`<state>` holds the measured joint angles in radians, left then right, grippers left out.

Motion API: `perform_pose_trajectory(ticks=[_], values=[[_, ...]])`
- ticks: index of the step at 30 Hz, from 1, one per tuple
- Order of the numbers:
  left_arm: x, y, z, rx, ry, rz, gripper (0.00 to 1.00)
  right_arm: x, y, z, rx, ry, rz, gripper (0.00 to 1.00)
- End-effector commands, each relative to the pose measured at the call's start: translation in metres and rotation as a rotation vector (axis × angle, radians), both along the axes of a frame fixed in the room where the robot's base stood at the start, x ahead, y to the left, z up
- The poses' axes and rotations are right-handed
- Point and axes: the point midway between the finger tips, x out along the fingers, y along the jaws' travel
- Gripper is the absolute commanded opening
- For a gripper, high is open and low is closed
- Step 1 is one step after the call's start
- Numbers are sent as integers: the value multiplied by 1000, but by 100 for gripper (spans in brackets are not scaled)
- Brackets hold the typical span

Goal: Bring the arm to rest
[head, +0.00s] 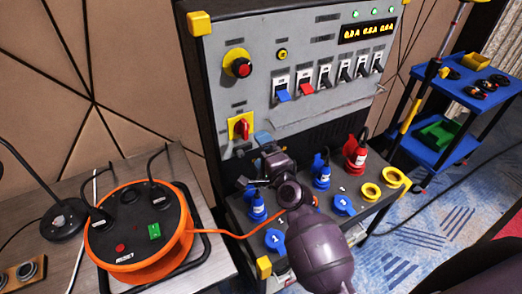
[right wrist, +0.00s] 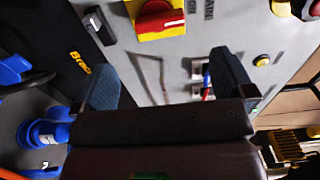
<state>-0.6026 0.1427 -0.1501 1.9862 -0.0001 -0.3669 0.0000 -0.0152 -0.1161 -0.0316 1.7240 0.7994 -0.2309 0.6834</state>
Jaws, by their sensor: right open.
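My right arm (head: 322,250) comes up from the bottom of the head view. It reaches over the socket shelf of the power cabinet. My right gripper (head: 263,140) is in front of the cabinet's dark lower face, just right of and below the red-and-yellow rotary switch (head: 241,127). In the right wrist view the two blue-grey fingers (right wrist: 166,82) are spread wide with nothing between them. The grey panel (right wrist: 165,65) shows behind them, and the rotary switch (right wrist: 155,18) is above. My left gripper is not in view.
Blue plugs (head: 257,209) and a red plug (head: 356,153) stand on the shelf around my arm. An orange cable reel (head: 182,245) is on the table at left, its cable running toward the shelf. A blue cart (head: 440,147) stands at right.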

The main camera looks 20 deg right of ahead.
Motion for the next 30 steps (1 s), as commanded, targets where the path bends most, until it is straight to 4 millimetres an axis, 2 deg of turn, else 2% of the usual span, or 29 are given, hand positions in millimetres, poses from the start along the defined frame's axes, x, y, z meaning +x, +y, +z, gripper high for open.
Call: perform_pose_trajectory(ticks=[11,14,19,23,25,30], values=[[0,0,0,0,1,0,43,0,0,0,-39,-5,2,100],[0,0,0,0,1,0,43,0,1,-1,-158,-19,5,100],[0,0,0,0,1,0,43,-5,-3,8,-539,-71,10,100],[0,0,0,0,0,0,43,-25,-18,-6,-841,-66,17,100],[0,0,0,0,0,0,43,-43,-30,-20,-1013,-46,30,100],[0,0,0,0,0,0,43,-101,-63,-60,-1399,30,93,100]])
